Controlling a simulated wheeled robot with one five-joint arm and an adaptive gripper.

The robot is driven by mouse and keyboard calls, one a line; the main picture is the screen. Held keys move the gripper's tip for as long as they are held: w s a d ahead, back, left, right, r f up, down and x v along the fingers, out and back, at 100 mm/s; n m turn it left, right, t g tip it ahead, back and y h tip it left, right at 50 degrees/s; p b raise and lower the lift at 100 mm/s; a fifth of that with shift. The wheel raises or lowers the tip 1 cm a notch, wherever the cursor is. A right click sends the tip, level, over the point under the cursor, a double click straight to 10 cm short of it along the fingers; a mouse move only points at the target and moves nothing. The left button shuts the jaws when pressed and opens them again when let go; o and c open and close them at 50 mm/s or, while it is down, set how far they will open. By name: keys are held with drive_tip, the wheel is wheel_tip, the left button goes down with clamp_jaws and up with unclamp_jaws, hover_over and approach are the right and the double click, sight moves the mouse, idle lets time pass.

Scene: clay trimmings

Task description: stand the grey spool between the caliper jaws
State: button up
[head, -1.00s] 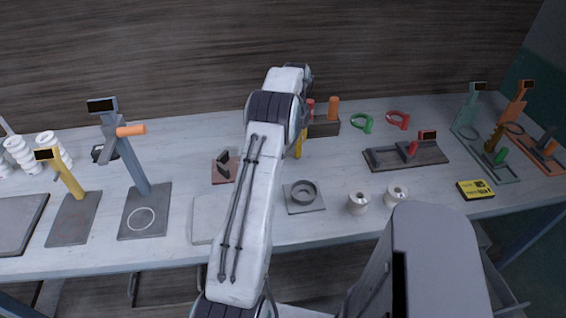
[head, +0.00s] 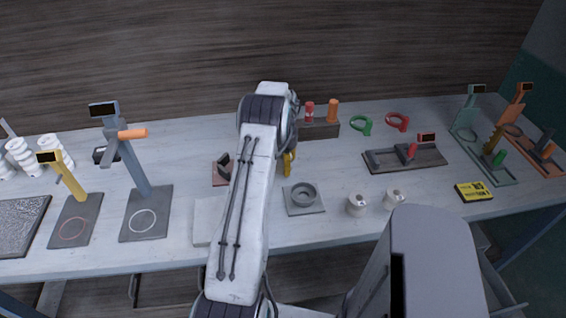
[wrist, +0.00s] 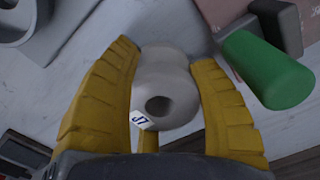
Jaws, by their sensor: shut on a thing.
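The grey spool (wrist: 166,85), with a hollow end and a "J7" label, is in the wrist view between the yellow fingers of my gripper (wrist: 172,80). My gripper is shut on it. A caliper with a dark block (wrist: 276,24) and a green handle (wrist: 264,68) is just right of the fingers there, on a reddish-brown base (wrist: 225,10). In the head view this base (head: 219,173) shows left of my arm, which hides much of the caliper. One yellow finger (head: 289,163) shows right of my arm; the spool is hidden there.
A grey ring on a plate (head: 290,208) stands right of my gripper. Two pale spools (head: 356,205) are near the front edge. A wooden block with red and orange cylinders (head: 320,130) stands behind. Another caliper with a red part (head: 382,163) is farther right.

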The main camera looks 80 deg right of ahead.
drive_tip(key=shift+f, duration=0.15)
drive_tip(key=o, duration=0.9)
drive_tip(key=shift+o, duration=0.2)
wheel_tip(320, 180, up, 12)
drive_tip(key=shift+r+b, duration=0.2)
drive_tip(key=shift+b, duration=0.2)
